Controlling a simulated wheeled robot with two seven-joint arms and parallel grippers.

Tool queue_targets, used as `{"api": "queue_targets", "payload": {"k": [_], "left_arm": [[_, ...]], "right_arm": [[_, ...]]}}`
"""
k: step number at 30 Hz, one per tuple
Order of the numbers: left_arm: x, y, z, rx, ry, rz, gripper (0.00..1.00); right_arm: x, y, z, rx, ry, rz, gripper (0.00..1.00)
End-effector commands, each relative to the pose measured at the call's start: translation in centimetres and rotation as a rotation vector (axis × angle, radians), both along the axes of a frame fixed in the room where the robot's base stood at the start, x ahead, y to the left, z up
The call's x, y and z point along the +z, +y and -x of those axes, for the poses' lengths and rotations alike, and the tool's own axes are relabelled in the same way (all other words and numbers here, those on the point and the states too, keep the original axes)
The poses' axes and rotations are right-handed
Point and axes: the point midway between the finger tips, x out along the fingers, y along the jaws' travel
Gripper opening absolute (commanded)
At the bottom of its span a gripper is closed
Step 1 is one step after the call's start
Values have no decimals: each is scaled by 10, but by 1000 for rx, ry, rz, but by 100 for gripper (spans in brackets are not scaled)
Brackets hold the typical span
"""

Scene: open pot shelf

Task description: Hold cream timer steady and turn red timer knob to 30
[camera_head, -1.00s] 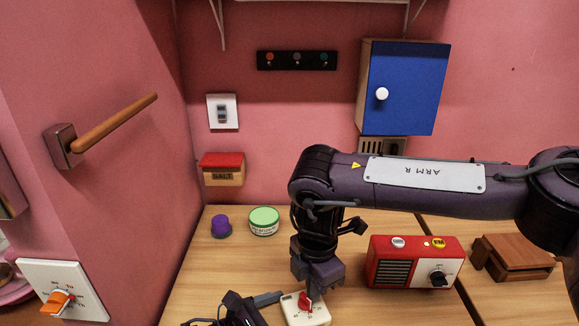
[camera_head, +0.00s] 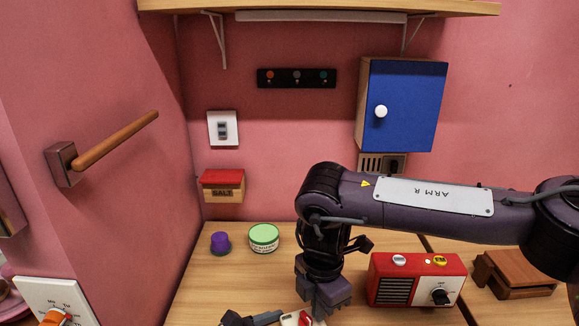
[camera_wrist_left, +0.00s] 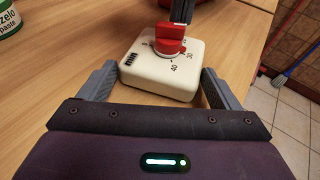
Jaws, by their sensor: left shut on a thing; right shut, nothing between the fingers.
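The cream timer (camera_wrist_left: 165,75) lies on the wooden counter between the fingers of my left gripper (camera_wrist_left: 157,88), which is shut on its sides. The red knob (camera_wrist_left: 169,40) sits on its top face, with 30 and 40 readable beside it in the wrist view. I cannot tell which number the knob points to. In the head view only a sliver of the timer (camera_head: 290,320) and knob (camera_head: 304,319) shows at the bottom edge. My right gripper (camera_head: 322,308) is shut and empty, pointing down at the knob; its tip (camera_wrist_left: 182,12) shows just above or touching it.
A red radio (camera_head: 415,281) stands right of my right gripper, with a brown wooden block (camera_head: 514,273) beyond it. A green-lidded tub (camera_head: 263,238) and a purple item (camera_head: 220,242) stand at the back left. The counter's left middle is clear.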

Motion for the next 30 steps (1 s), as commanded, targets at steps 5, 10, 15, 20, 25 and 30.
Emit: {"api": "queue_targets", "payload": {"k": [5,10,15,20,25,30], "left_arm": [[1,0,0,0,-1,1,72],[1,0,0,0,-1,1,72],[0,0,0,0,-1,1,72],[1,0,0,0,-1,1,72],[1,0,0,0,-1,2,72],[1,0,0,0,-1,1,72]], "right_arm": [[19,0,-1,1,-5,1,0],[40,0,-1,1,-5,1,0],[56,0,-1,0,-4,1,0],[60,0,0,0,-1,0,0],[59,0,0,0,-1,0,0],[60,5,-4,91,-1,2,0]]}}
